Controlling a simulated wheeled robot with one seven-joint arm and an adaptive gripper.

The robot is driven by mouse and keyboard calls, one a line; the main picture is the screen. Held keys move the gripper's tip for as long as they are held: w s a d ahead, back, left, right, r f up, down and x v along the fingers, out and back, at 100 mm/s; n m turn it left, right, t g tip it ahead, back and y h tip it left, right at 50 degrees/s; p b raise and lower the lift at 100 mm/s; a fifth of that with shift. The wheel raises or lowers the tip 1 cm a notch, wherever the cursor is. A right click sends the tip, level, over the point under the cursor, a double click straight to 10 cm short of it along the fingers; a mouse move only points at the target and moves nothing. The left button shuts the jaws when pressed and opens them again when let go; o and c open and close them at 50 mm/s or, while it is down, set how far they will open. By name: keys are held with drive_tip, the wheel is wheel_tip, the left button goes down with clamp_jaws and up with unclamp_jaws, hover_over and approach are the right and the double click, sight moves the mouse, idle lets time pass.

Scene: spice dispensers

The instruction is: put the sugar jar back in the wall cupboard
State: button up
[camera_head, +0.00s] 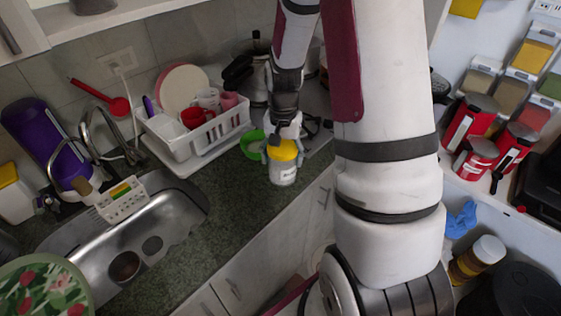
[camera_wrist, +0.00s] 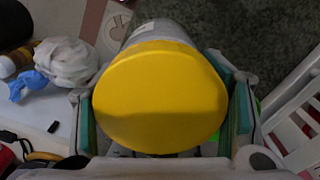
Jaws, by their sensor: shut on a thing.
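The sugar jar (camera_head: 284,174) is a pale jar with a yellow lid, at the counter's front edge in the head view. My gripper (camera_head: 283,147) comes from above and is shut on it, one finger on each side near the lid. In the wrist view the yellow lid (camera_wrist: 162,98) fills the middle between the fingers, with the grey body behind it. Whether the jar's base touches the counter cannot be told. Part of a white wall cupboard (camera_head: 122,13) shows at the top left; most of its inside is out of view.
A green bowl (camera_head: 252,143) sits just left of the jar. A white dish rack (camera_head: 205,138) with cups and plates stands further left, then the sink (camera_head: 160,222) and tap. Red canisters (camera_head: 475,158) and spice dispensers (camera_head: 533,55) are at right. Some counter left of the jar is clear.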

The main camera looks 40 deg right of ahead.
drive_tip(key=shift+w+d+f, duration=0.1)
drive_tip(key=shift+w, duration=0.55)
drive_tip(key=shift+f+p, duration=0.4)
drive_tip(key=shift+f, duration=1.3)
drive_tip(key=shift+f, duration=0.1)
drive_tip(key=o, duration=1.7)
